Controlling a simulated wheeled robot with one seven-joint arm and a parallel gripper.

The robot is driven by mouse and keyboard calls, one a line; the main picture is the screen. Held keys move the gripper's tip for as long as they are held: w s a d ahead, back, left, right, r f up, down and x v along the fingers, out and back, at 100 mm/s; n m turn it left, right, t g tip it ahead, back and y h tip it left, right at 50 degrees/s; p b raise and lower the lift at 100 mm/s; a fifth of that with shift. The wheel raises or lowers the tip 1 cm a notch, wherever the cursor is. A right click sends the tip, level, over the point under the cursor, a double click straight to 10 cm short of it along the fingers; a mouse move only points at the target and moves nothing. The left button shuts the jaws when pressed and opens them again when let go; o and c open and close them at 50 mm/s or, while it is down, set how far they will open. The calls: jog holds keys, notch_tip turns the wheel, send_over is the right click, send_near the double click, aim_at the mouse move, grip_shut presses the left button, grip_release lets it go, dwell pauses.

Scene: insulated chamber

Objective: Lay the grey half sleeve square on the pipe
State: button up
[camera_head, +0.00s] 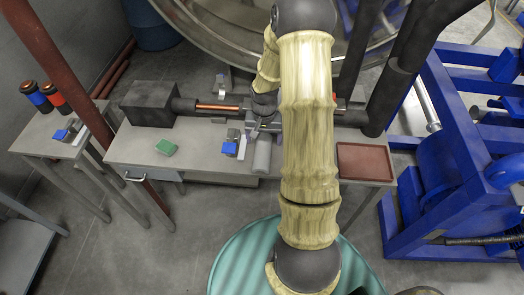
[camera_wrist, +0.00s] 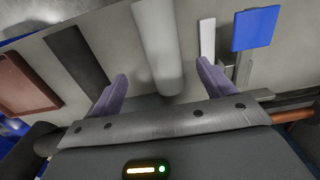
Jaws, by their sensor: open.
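The grey half sleeve (camera_head: 262,154) is a light grey rounded length lying on the bench, just left of my arm. In the wrist view the half sleeve (camera_wrist: 156,40) lies lengthwise between the two purple fingers. My gripper (camera_wrist: 162,70) is open, one finger to each side of the sleeve; whether they touch it I cannot tell. The copper pipe (camera_head: 218,107) runs across the back of the bench, bare between dark covered lengths. It also shows at the right of the wrist view (camera_wrist: 292,115). My arm hides part of the pipe in the head view.
A dark strip (camera_wrist: 78,55) lies beside the sleeve. A blue frame (camera_head: 455,150) stands at right, a red post (camera_head: 60,80) at left.

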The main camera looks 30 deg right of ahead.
aim_at(262, 149)
jog(key=shift+f, duration=0.95)
jog(key=shift+w+a+f+p, duration=0.1)
jog(key=shift+f+p, duration=0.2)
jog(key=shift+f, duration=0.55)
jog(key=shift+w+d+f+p, duration=0.1)
jog(key=shift+f+p, duration=0.15)
jog(key=shift+f, duration=0.65)
jog(key=shift+w+a+f+p, duration=0.1)
jog(key=shift+f+p, duration=0.2)
jog(key=shift+f, duration=0.55)
jog(key=c, duration=1.1)
jog(key=shift+c, duration=0.2)
jog(key=shift+r, duration=0.1)
notch_tip(262, 149, up, 18)
jog(key=b, duration=0.1)
jog(key=shift+b, duration=0.4)
